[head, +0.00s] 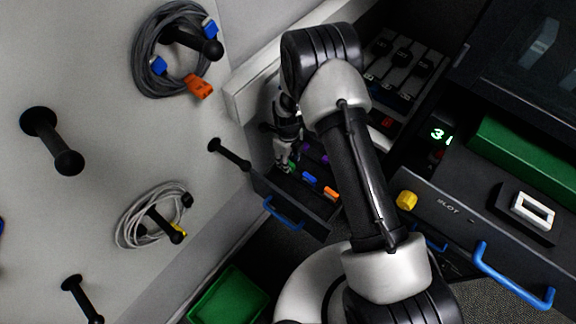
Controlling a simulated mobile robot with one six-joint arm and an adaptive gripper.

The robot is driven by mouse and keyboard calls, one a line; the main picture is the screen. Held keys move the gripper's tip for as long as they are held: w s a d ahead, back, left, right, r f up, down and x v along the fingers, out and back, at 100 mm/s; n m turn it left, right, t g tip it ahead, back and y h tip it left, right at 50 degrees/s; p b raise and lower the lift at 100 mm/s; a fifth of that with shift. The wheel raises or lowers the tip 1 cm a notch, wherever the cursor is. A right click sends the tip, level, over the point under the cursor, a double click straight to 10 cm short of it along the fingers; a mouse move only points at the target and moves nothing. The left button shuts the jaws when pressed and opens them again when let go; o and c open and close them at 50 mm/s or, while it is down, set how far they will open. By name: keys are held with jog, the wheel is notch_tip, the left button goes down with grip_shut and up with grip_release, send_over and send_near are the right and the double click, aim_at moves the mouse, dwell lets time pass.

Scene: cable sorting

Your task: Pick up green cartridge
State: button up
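The green cartridge (291,166) is a small patch of green at the left end of a row in the open dark drawer (288,188). My gripper (283,162) points down over that left end, right at the green cartridge, and partly covers it. Whether the fingers touch or surround it is too small to tell, and so is whether they are open or shut. In the same row are a blue cartridge (309,177) and an orange cartridge (330,192). Purple pieces (324,159) lie farther back in the drawer.
My arm crosses the middle of the view. A peg (229,153) sticks out of the wall left of the drawer. Coiled cables (150,216) hang on other pegs. A green bin (228,297) stands below. A dark unit with a blue handle (512,283) is at right.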

notch_tip(320, 180, down, 3)
jog(key=shift+r, duration=0.1)
jog(key=shift+r, duration=0.1)
jog(key=shift+c, duration=0.3)
grip_shut()
